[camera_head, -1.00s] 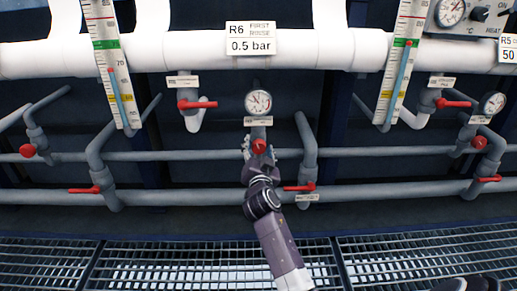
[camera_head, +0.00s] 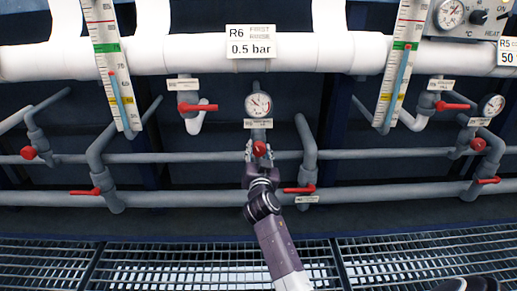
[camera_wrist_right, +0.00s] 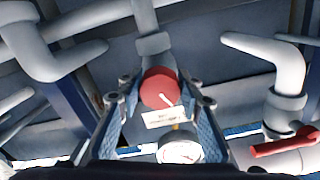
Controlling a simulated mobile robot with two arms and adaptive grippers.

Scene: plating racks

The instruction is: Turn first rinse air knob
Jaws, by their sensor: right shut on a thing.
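In the right wrist view the knob (camera_wrist_right: 159,88) shows a white pointer line and lies between the two blue-padded fingers. The exact contact at the fingertips is hard to see. A small label and the gauge (camera_wrist_right: 180,148) show below it there. My left gripper is not in view.
Red lever handles stand close by, one at right (camera_head: 299,189) and one above left (camera_head: 197,106). Other red knobs (camera_head: 28,153) sit on pipes at the sides. Scale thermometers (camera_head: 113,70) flank the sign. A metal grating (camera_head: 190,262) covers the floor.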

